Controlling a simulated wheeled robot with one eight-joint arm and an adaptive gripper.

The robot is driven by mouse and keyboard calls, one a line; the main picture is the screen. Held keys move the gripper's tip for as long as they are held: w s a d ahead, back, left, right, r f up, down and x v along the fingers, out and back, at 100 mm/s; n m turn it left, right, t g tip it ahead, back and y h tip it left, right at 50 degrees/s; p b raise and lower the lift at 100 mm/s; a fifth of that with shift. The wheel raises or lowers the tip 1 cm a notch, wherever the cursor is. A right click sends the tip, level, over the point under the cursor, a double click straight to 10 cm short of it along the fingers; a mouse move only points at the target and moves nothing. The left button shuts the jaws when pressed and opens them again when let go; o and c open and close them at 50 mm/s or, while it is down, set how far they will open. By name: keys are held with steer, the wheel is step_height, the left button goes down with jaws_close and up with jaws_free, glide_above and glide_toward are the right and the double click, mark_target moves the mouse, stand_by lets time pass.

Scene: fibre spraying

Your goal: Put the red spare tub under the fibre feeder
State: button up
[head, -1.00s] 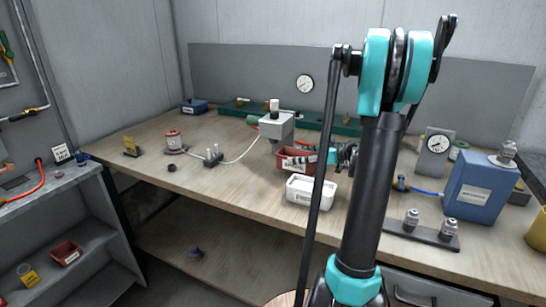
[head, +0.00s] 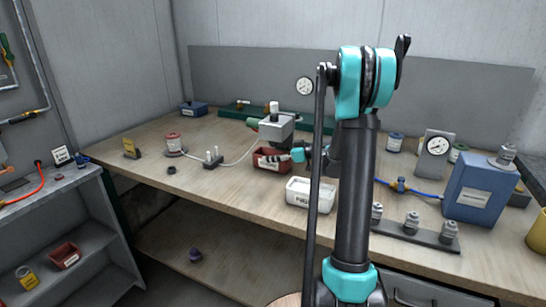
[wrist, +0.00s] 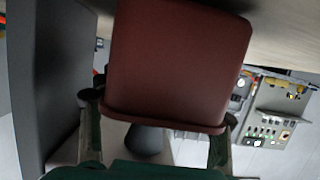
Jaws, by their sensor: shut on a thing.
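The red tub (head: 269,165) is in my gripper (head: 297,155), directly below the grey fibre feeder (head: 277,127) in the head view. In the wrist view the red tub (wrist: 180,65) fills the upper middle, with a dark finger at each side of its rim. My gripper is shut on it from the right. The tub looks close to the table top, but I cannot tell whether it touches. The feeder's underside and outlet are partly hidden.
A white labelled tub (head: 311,193) stands on the workbench (head: 225,188) just in front and right. A black socket block (head: 212,160) with a pale cable is to the left. A weight stand (head: 415,235) and blue box (head: 480,188) are at right. Another red bin (head: 66,257) sits on the side shelf.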

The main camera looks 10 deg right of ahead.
steer(key=shift+f, duration=0.25)
steer(key=o, duration=1.2)
steer(key=shift+o, duration=0.2)
steer(key=shift+s+d, duration=0.1)
steer(key=v, duration=1.1)
steer(key=shift+s+d+r, duration=0.2)
steer(key=shift+d+r, duration=0.05)
